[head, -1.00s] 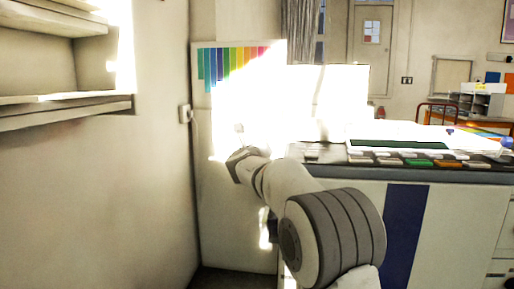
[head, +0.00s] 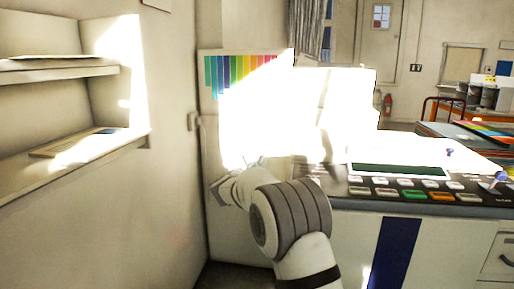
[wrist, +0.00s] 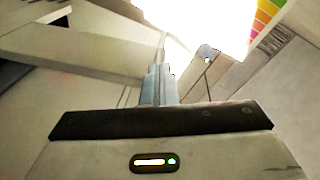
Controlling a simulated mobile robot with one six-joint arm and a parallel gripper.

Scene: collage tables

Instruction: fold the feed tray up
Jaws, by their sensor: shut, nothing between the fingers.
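A pale copier-like machine (head: 345,235) with a blue stripe stands right of centre in the head view. Strong glare washes out its left end, and I cannot make out the feed tray for certain there. My gripper's end lies at the edge of that glare in the head view, small and hard to see. In the wrist view my gripper (wrist: 158,85) has its grey fingers together, with nothing between them. Pale slanted panels lie beyond the fingers in that view; I cannot tell whether the fingers touch one.
A control panel (head: 412,189) with coloured buttons runs along the machine's front edge. A wall shelf (head: 70,160) juts out at the left. A colour-striped chart (head: 228,76) is behind the arm. A red extinguisher (head: 388,104) stands at the back.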

